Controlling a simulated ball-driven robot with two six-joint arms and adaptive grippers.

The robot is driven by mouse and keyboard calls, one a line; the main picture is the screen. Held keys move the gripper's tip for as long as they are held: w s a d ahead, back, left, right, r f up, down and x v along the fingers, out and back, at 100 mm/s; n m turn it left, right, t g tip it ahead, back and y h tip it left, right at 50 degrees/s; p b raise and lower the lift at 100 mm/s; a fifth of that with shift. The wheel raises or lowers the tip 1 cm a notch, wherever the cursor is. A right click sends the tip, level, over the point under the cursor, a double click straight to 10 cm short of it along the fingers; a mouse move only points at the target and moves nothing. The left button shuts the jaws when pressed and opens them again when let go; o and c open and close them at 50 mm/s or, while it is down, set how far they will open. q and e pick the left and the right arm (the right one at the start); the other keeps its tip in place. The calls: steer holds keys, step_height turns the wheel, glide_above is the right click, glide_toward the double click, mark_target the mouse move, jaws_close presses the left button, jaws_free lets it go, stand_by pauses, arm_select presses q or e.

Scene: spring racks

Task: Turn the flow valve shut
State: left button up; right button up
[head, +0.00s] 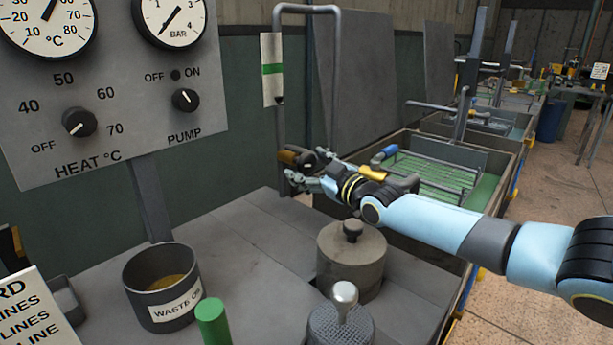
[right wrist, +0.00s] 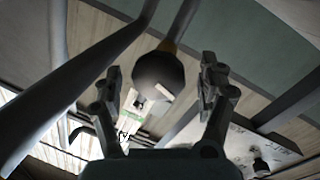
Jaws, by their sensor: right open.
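A dark round knob on a brass-coloured stem, which looks like the flow valve (head: 291,157), sits by the grey upright pipe in the head view. In the right wrist view the black knob (right wrist: 158,72) shows between the two fingers, with gaps on both sides. My right gripper (head: 299,175) is open around or just in front of this knob, its fingers apart and no clear contact showing. The fingers also show open in the right wrist view (right wrist: 162,92). The hand hides part of the valve and its mount. My left gripper is not in view.
A grey pipe (head: 278,60) rises behind the valve. A lidded grey pot (head: 350,262), a waste oil tin (head: 150,300) and a green cylinder (head: 212,322) stand on the bench. A control panel (head: 120,110) is at left. A green-lined tank (head: 455,190) lies behind my right arm.

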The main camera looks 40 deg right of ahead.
steer(key=shift+w+d, duration=0.1)
steer(key=shift+w, duration=0.45)
steer(key=c, duration=1.2)
steer(key=shift+m, duration=0.3)
